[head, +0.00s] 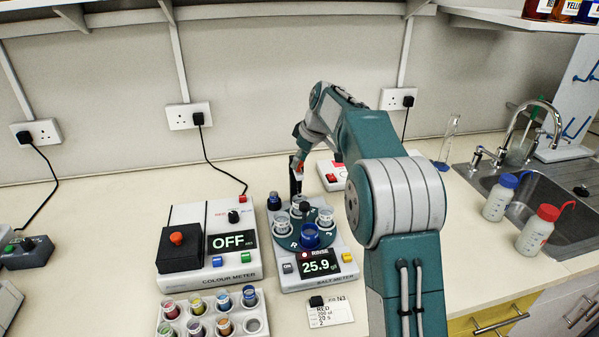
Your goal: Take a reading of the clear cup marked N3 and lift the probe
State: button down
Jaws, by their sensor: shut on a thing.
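The salt meter (318,282) stands in the middle of the bench. Its display (319,264) is lit and reads RINSE above 25.9. Several clear cups (325,217) and a blue cup (310,237) sit around its round turntable (290,241). I cannot read which clear cup is N3. A dark post (295,182) rises at the back of the meter, with a small red part (297,163) at its top. My gripper (299,158) is at that red part and shut on it; the fingertips are small and partly hidden. The probe tip cannot be made out.
The colour meter (205,279), reading OFF, stands close to the left. A rack of coloured vials (184,328) and a paper card (337,312) lie in front. A white box with a red button (331,178) stands behind. Two wash bottles (537,230) stand by the sink at right.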

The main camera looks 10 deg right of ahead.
jog(key=shift+r, duration=0.35)
jog(key=shift+c, duration=2)
grip_release()
jog(key=v, duration=1.1)
jog(key=shift+r, duration=0.3)
jog(key=shift+d, duration=0.1)
